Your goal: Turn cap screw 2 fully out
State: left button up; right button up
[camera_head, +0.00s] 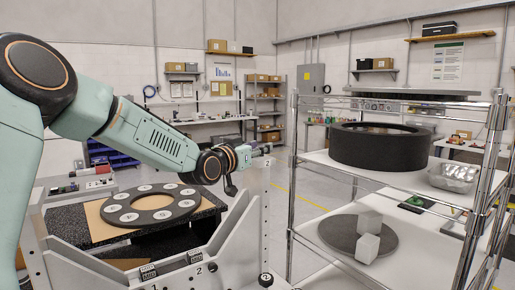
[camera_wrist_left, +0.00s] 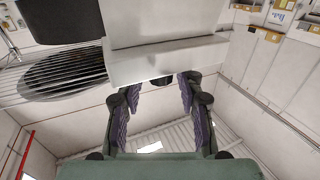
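The pale fixture (camera_head: 225,230) stands front centre in the head view, with a post marked 2 at its right. My left gripper (camera_head: 229,168) is at the left side of that post, and the arm partly hides it. In the left wrist view my left gripper (camera_wrist_left: 158,92) has its two purple-padded fingers apart. A dark round end, probably cap screw 2 (camera_wrist_left: 162,81), shows under the edge of the pale block, between the fingertips. I see no contact with the fingers. In the head view cap screw 2 cannot be made out. My right gripper is out of view.
A black ring with white round marks (camera_head: 148,205) lies on a dark bench behind the fixture. A wire rack (camera_head: 292,180) at the right holds a large black ring (camera_head: 380,147), a foil tray (camera_head: 453,177) and grey blocks (camera_head: 366,246) on a dark disc.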

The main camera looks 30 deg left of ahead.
pick_arm(q)
jog(key=shift+a+f, duration=0.1)
jog(key=shift+a, duration=0.05)
jog(key=shift+c, duration=1.4)
jog(key=shift+w, duration=0.15)
jog(key=c, duration=0.3)
grip_shut()
jog(key=shift+n+y+b, duration=0.4)
jog(key=shift+n+y, duration=0.1)
jog(key=shift+y, duration=0.3)
jog(key=shift+d+n+y, duration=0.2)
jog(key=shift+n+y, duration=0.2)
jog(key=shift+y, duration=0.2)
jog(key=shift+a+n+y, duration=0.1)
jog(key=shift+n+y, duration=0.3)
jog(key=shift+y, duration=0.2)
jog(key=shift+f+g, duration=0.1)
jog(key=shift+g, duration=0.2)
